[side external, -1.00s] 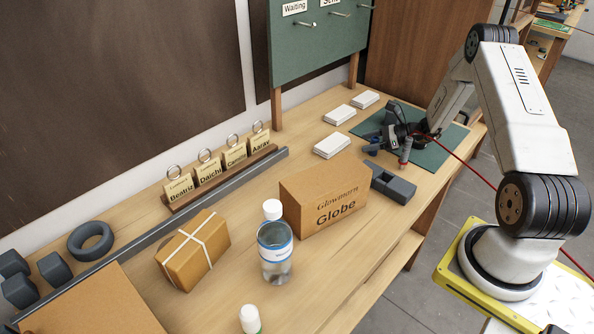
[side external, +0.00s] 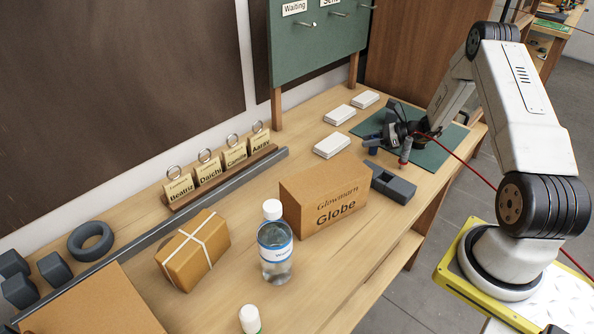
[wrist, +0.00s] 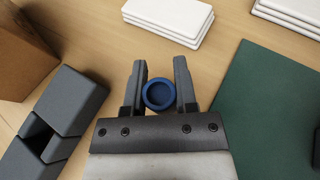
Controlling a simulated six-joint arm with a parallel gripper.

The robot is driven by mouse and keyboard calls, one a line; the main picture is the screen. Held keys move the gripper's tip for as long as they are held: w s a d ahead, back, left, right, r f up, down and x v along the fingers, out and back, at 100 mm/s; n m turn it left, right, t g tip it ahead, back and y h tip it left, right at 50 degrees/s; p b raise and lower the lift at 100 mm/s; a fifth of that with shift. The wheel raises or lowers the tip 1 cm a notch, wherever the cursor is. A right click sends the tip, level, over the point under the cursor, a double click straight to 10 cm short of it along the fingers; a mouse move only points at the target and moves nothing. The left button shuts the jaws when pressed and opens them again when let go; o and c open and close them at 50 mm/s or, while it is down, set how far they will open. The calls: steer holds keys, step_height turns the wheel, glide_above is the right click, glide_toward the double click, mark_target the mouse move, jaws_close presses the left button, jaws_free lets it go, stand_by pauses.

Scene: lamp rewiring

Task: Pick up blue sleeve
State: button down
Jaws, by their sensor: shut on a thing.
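The blue sleeve (wrist: 158,94) is a short round ring with a dark blue hollow, seen from above in the wrist view. It sits between the two dark fingers of my gripper (wrist: 160,72), close to their base. My gripper is shut on it. In the side view my gripper (side external: 373,144) is low over the bench at the edge of the green mat (side external: 432,154). The sleeve is too small and covered there to make out clearly. I cannot tell whether it touches the bench.
A grey slotted block (side external: 393,187) and the brown Globe box (side external: 325,200) stand close to my gripper. White stacks (side external: 332,145) lie behind it. A bottle (side external: 274,245) and a tied parcel (side external: 190,252) are farther left. A red cable (side external: 470,171) runs beside my arm.

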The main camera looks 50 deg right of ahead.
step_height(320, 180, up, 10)
steer(key=shift+f, duration=0.25)
stand_by(0.4)
stand_by(0.6)
stand_by(0.4)
